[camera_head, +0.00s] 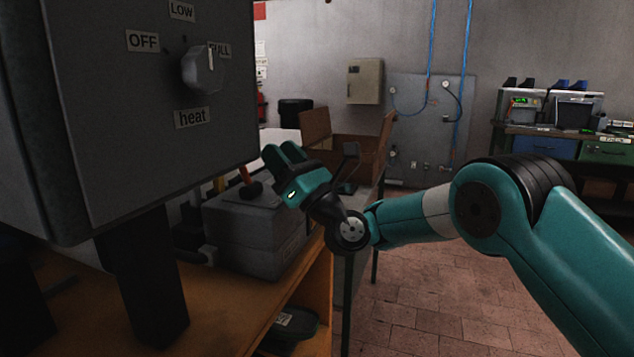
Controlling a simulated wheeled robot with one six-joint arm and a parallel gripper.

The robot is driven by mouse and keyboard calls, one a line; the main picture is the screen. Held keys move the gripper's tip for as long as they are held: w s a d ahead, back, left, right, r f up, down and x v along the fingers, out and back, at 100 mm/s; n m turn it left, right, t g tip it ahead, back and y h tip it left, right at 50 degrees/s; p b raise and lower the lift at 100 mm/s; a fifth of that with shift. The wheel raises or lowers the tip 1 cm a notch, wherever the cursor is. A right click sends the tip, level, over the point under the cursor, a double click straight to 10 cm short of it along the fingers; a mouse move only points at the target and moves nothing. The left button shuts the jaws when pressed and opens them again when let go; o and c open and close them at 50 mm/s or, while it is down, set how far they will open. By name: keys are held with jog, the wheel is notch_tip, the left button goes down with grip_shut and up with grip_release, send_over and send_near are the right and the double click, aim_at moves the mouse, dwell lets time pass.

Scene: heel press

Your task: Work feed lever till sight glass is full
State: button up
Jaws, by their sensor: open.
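My gripper (281,153) is in the middle of the view, above the right part of a grey box (253,238) on the wooden bench. Its fingers point up and left and hold nothing that I can see. A short orange handle (244,175) stands tilted on a dark mount on top of the box, just left of my gripper and seemingly apart from it. It may be the feed lever; no label on it shows. I cannot make out a sight glass in this view.
A large grey cabinet (110,120) with a heat knob (203,69) marked OFF, LOW and FULL fills the left. An open cardboard box (345,150) is behind my gripper. A bench with devices (555,130) stands far right. The brick floor (440,290) is clear.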

jog(key=s+d+b, duration=0.4)
jog(key=d+b, duration=0.3)
jog(key=b, duration=0.3)
jog(key=shift+d, duration=0.25)
jog(key=shift+s, duration=0.1)
